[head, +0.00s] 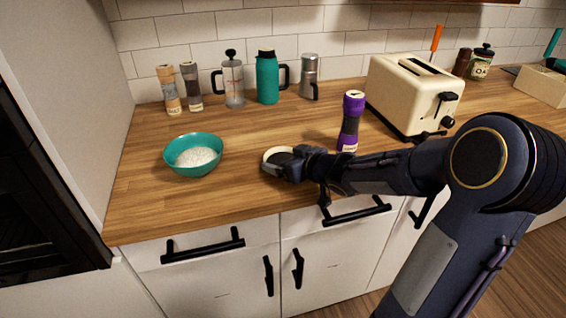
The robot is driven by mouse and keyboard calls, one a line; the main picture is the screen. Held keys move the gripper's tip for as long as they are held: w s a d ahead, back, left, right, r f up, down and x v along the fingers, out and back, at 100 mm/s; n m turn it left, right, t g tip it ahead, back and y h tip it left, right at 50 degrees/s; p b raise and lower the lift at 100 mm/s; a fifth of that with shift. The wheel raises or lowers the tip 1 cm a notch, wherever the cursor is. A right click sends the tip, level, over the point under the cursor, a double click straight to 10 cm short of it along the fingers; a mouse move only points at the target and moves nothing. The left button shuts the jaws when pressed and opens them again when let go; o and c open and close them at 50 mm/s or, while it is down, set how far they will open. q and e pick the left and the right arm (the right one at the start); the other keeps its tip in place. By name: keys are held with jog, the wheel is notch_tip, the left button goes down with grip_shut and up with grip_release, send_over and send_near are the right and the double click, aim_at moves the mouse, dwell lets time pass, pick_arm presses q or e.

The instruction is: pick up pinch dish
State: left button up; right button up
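A small, round, cream-rimmed dish (270,152), which looks like the pinch dish, sits on the wooden counter near its front edge. My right gripper (279,164) is right at the dish, at its right and near side, and covers much of it. The fingers are dark and small here, so I cannot tell whether they are open or shut on the rim. The dish's inside is mostly hidden. My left gripper is not in view.
A teal bowl (176,160) of white grains stands left of the dish. A purple-topped grinder (351,118) stands behind my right forearm, near a cream toaster (410,92). Shakers, a French press (233,82) and a teal bottle (267,80) line the back. The counter's front left is clear.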

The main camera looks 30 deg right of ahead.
jog(key=c, duration=0.5)
jog(key=shift+c, duration=0.3)
